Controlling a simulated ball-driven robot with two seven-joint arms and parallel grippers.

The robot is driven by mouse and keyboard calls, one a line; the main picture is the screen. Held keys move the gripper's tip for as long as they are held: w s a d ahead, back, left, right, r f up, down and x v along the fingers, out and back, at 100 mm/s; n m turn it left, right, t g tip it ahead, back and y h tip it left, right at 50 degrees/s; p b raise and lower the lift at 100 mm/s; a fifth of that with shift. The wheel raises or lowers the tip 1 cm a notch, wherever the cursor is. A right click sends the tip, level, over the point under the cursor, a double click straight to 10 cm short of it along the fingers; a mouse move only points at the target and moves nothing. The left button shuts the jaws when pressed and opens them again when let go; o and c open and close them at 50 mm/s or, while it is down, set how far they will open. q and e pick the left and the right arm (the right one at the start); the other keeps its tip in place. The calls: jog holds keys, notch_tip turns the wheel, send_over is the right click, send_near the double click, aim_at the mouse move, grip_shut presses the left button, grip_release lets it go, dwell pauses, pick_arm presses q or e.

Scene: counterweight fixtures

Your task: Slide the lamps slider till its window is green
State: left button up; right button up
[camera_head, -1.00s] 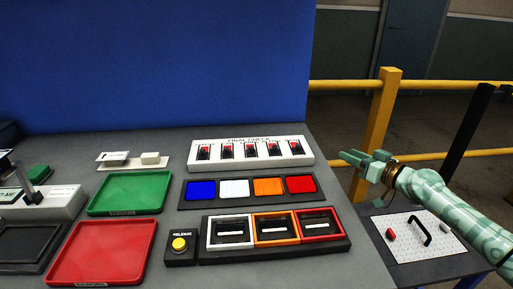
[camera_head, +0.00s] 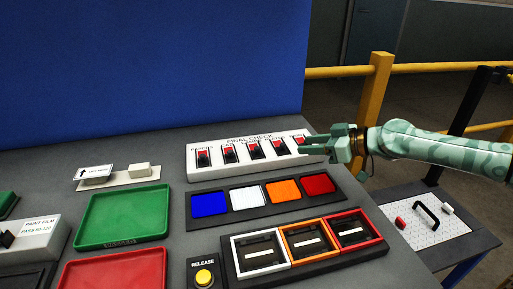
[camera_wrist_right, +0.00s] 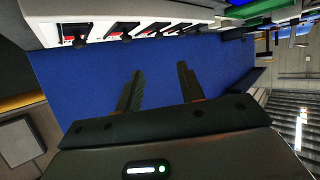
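The white FINAL CHECK panel (camera_head: 250,153) stands at the back of the grey worktop, with several sliders in a row. Each slider has a dark slot and a red window; no window shows green. The labels are too small to tell which slider is lamps. My right gripper (camera_head: 308,144) is at the panel's right end, beside the rightmost slider (camera_head: 299,142) and partly covering that end. Contact cannot be told. In the right wrist view its two fingers (camera_wrist_right: 158,88) are apart with nothing between them, and the panel (camera_wrist_right: 97,25) is along the top. My left gripper is not in view.
In front of the panel are a strip of blue, white, orange and red squares (camera_head: 227,207) and three framed bins (camera_head: 235,245). A RELEASE button (camera_head: 204,276) and green tray (camera_head: 90,222) lie left. A yellow rail (camera_head: 376,95) is behind my right arm.

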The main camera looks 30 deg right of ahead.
aim_at(258, 147)
jog(key=b+x, duration=0.2)
jog(key=shift+w+f, duration=0.15)
jog(key=shift+f, duration=0.2)
jog(key=b+x, duration=0.1)
jog(key=x, duration=1.1)
jog(key=shift+r+b, duration=0.1)
jog(key=shift+b, duration=0.25)
jog(key=shift+w+a, duration=0.25)
jog(key=shift+w, duration=0.15)
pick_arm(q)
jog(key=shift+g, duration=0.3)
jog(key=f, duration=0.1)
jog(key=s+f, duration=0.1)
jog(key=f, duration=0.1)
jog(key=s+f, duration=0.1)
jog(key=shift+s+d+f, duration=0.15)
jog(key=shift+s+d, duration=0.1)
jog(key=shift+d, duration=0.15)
